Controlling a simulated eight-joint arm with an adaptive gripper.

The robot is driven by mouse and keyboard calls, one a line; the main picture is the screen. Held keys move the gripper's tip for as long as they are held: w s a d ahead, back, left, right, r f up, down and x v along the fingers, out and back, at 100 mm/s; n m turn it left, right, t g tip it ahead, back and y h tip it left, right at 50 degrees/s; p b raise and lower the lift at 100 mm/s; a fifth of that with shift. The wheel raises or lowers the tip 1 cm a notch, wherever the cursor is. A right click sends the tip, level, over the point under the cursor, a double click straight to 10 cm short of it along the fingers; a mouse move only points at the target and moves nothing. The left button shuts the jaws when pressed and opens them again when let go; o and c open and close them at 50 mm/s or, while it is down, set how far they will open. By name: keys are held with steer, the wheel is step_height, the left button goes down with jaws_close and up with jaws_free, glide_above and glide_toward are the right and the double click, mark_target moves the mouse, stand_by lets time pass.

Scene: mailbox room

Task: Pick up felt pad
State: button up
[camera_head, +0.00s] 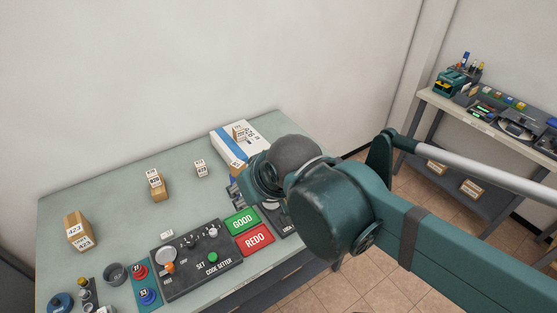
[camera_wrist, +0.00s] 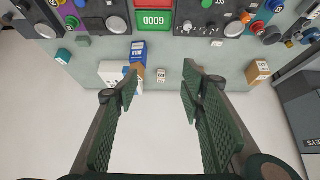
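I cannot pick out the felt pad with certainty in either view. In the wrist view, a small grey-green piece (camera_wrist: 82,42) lies on the table near a teal block (camera_wrist: 63,56); I cannot tell what it is. My gripper (camera_wrist: 161,82) is open with its two textured fingers well apart and nothing between them. It is above the table, and small blocks show beyond its fingertips.
The grey-green table (camera_head: 115,205) holds a code setter panel (camera_head: 195,260), green GOOD (camera_head: 241,221) and red REDO (camera_head: 253,239) plates, numbered wooden blocks (camera_head: 79,231), and a blue-white box (camera_head: 222,135). A dark cup (camera_head: 115,272) stands at front left. A second bench (camera_head: 440,103) is at right.

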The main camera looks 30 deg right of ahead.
steer(key=shift+w+d, duration=0.1)
steer(key=shift+w, duration=0.05)
steer(key=w+d+f+n+g+h+b, duration=0.1)
steer(key=w+d+f+n+g+h, duration=0.35)
steer(key=w+d+n, duration=0.8)
steer(key=w+d+f+n+g, duration=0.1)
steer(key=w+d+f+n, duration=0.1)
steer(key=w+d+f, duration=0.4)
steer(key=w+d+f+n+g, duration=0.1)
steer(key=w+d+f+n, duration=0.2)
steer(key=w+d+f, duration=0.3)
steer(key=shift+w+d+f+g+b, duration=0.15)
steer(key=shift+d+f+g+b, duration=0.25)
steer(key=shift+d+f, duration=2.75)
steer(key=shift+a+f+n, duration=0.25)
steer(key=shift+a+f, duration=0.55)
steer(key=shift+f, duration=0.05)
steer(key=shift+x, duration=1.25)
